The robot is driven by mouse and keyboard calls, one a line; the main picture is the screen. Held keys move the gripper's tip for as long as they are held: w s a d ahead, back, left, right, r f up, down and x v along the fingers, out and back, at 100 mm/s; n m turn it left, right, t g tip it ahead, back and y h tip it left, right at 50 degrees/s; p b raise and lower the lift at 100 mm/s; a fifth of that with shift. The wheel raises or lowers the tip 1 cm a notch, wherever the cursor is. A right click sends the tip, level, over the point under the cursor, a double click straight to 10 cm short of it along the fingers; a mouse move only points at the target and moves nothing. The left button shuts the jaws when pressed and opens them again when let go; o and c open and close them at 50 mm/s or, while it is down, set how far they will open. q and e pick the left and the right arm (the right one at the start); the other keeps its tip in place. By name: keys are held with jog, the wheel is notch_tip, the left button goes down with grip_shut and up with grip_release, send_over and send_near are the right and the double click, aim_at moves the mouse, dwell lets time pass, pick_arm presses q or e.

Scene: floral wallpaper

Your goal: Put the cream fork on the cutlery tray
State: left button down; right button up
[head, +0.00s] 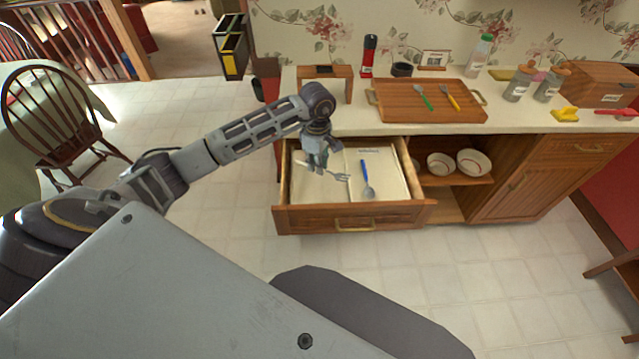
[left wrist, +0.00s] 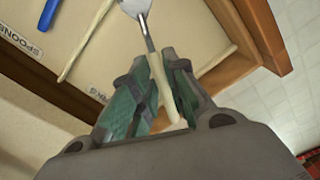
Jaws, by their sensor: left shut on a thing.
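The cream fork (left wrist: 158,75) has a cream handle and a metal head. My left gripper (left wrist: 155,95) is shut on its handle in the left wrist view; the head runs out past the top edge. In the head view the left gripper (head: 319,163) is over the left part of the open drawer, with the fork's metal tines (head: 341,177) pointing right. I cannot tell how far the fork is above the drawer floor. The wooden cutlery tray (head: 393,105) stands on the counter behind and right of the drawer. My right gripper is not in view.
The open drawer (head: 350,216) holds a blue spoon (head: 366,180) in its right compartment. A green utensil (head: 423,97) and a yellow one (head: 451,98) lie on the tray. A wooden box (head: 337,75) and a red-and-black bottle (head: 369,56) stand left of and behind the tray.

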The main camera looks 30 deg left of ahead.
pick_arm(q)
jog(key=n, duration=0.2)
jog(key=shift+w+a+n, duration=0.15)
jog(key=shift+a+n, duration=0.25)
jog(key=n, duration=0.2)
jog(key=shift+a+n, duration=0.3)
jog(key=shift+w+a+n, duration=0.1)
jog(key=shift+a+n, duration=0.1)
jog(key=shift+n, duration=0.5)
jog(key=n, duration=0.2)
jog(key=shift+a+r+n, duration=0.1)
jog(key=shift+a+n, duration=0.15)
jog(key=shift+n, duration=0.05)
jog(key=n, duration=0.3)
jog(key=shift+w+a+b, duration=0.1)
jog(key=shift+a+b, duration=0.2)
jog(key=n, duration=0.3)
jog(key=shift+a+r+n, duration=0.1)
jog(key=shift+a+n, duration=0.15)
jog(key=shift+n, duration=0.05)
jog(key=n, duration=0.3)
jog(key=shift+a, duration=0.15)
jog(key=shift+a+r+n, duration=0.1)
jog(key=shift+a+n, duration=0.05)
jog(key=shift+n, duration=1)
jog(key=shift+a+n, duration=0.1)
jog(key=shift+n, duration=1.05)
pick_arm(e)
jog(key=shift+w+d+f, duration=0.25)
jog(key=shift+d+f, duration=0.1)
